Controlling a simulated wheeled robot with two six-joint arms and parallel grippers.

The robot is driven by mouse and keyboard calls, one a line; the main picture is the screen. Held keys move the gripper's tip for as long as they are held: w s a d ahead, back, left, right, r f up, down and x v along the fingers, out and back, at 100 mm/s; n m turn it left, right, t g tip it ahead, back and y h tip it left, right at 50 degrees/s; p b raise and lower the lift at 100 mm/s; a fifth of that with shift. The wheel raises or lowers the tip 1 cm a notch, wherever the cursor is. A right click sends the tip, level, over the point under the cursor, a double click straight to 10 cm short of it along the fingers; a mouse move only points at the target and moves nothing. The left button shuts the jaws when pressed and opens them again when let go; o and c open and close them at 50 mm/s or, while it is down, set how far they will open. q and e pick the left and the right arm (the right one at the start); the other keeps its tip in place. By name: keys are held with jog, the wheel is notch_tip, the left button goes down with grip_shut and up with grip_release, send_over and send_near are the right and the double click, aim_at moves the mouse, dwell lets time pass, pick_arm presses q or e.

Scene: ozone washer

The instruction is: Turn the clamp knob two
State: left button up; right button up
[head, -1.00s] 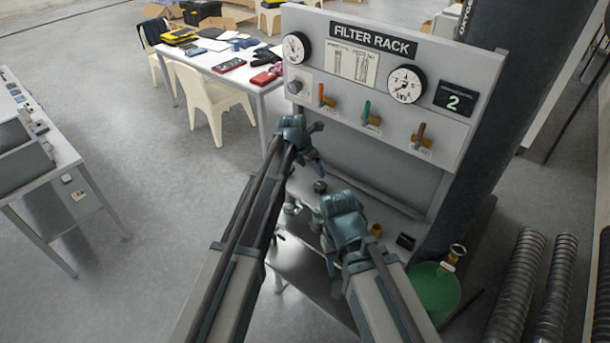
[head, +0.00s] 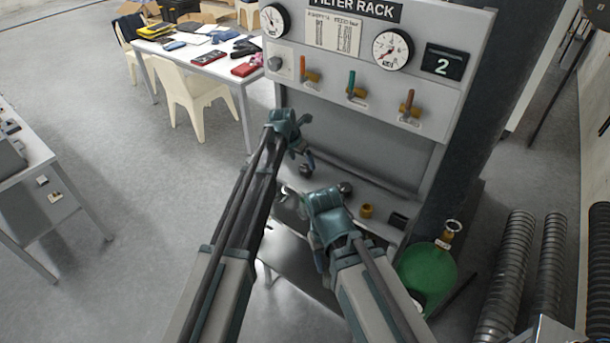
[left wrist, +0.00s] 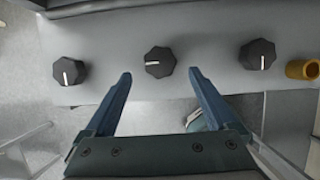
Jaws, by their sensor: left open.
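Three black clamp knobs with white pointer marks stand in a row in the left wrist view: a left one (left wrist: 69,71), a middle one (left wrist: 160,62) and a right one (left wrist: 257,54). The middle knob's mark lies sideways; the other two marks run up and down. My left gripper (left wrist: 160,73) is open and empty, its fingertips on either side of the middle knob in the picture, with no visible contact. In the head view my left gripper (head: 306,157) is by a black knob (head: 305,170). My right gripper (head: 325,215) is in the head view; its fingers are not clear.
The filter rack panel (head: 330,65) rises behind the knobs, with gauges and several valve levers. A brass-coloured fitting (head: 367,211) is right of the knobs. A white chair (head: 195,100) and table are at left.

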aim_at(306, 168)
pick_arm(q)
jog(key=b+x, duration=0.4)
jog(key=x, duration=0.1)
jog(key=shift+f, duration=0.25)
jog(key=c, duration=1.4)
